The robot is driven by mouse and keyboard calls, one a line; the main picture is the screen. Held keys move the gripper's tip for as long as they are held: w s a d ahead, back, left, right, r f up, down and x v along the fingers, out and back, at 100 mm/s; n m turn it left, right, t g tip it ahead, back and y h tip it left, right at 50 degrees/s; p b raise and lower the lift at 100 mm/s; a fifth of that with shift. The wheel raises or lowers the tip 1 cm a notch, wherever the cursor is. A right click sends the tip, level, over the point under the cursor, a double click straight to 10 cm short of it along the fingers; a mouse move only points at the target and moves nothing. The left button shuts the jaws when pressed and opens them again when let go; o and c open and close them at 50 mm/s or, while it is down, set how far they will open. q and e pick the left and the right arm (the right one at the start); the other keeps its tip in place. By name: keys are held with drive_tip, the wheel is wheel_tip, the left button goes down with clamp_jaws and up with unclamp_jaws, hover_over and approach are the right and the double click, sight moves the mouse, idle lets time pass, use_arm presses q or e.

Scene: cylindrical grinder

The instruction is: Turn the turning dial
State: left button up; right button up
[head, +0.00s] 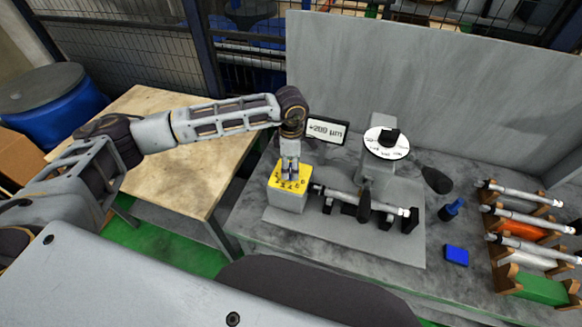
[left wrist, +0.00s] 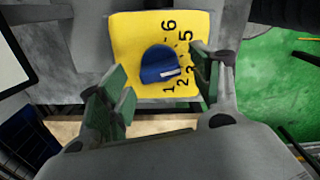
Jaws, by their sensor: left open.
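The turning dial (left wrist: 160,66) is a blue knob with a white pointer mark. It sits on a yellow panel (left wrist: 128,38) with black numbers in the left wrist view. In the head view the yellow panel (head: 279,182) tops a grey box at the left end of the machine; the knob is hidden there by my gripper. My left gripper (head: 290,176) is above the panel, pointing down. In the left wrist view my left gripper (left wrist: 162,92) is open, with one green-padded finger on each side of the knob; I cannot tell if they touch it. My right gripper is not in view.
The grinder carries a shaft (head: 345,196) and a white round dial plate (head: 386,143). A small display (head: 326,130) stands behind the panel. A blue block (head: 456,255) and a rack of shafts (head: 525,225) are to the right. A wooden table (head: 140,130) is at left.

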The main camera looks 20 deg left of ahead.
use_arm(q)
drive_tip(key=shift+f, duration=1.4)
drive_tip(key=c, duration=1)
